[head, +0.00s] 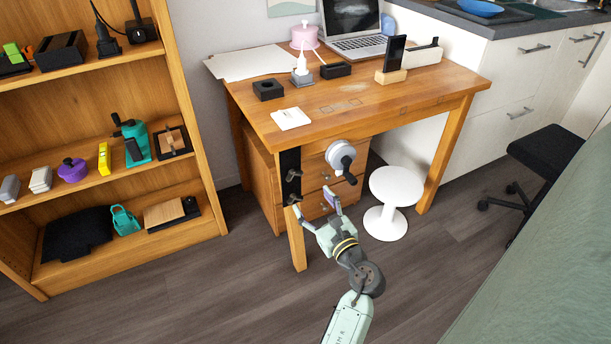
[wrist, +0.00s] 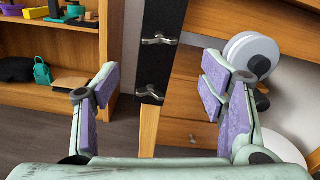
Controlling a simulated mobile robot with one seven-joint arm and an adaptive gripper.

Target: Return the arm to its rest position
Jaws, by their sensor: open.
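My gripper (head: 316,212) is open and empty in front of the desk's left front leg. In the wrist view its two purple-padded fingers (wrist: 155,95) stand wide apart, with nothing between them but the view of the desk leg behind. A black strip with metal hooks (head: 291,177) is fixed on that leg; it also shows in the wrist view (wrist: 157,55). My arm reaches up from the bottom of the head view. Whether the fingers touch the desk cannot be told.
The wooden desk (head: 385,103) carries a laptop (head: 353,25) and small items. A white-and-grey crank wheel (head: 341,156) sits at its front. A white stool (head: 396,186) stands right of my gripper. A shelf (head: 100,180) is at left, a dark chair (head: 545,155) at right.

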